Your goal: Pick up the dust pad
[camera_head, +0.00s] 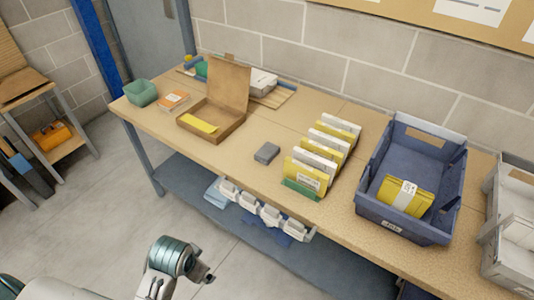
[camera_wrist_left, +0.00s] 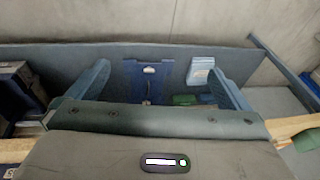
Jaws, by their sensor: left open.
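A small dark grey block (camera_head: 266,153), which may be the dust pad, lies flat on the middle of the wooden workbench (camera_head: 235,165). It stands apart from the things around it, and I cannot make it out in the left wrist view. My left arm shows at the bottom of the head view, low in front of the bench, well short of the block. In the left wrist view my left gripper (camera_wrist_left: 158,68) has its two fingers wide apart with nothing held between them. My right gripper is in neither view.
A row of yellow and white packets (camera_head: 322,155) stands right of the block, then a blue bin (camera_head: 372,190). An open cardboard box (camera_head: 212,120) and a green bowl (camera_head: 141,92) stand left.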

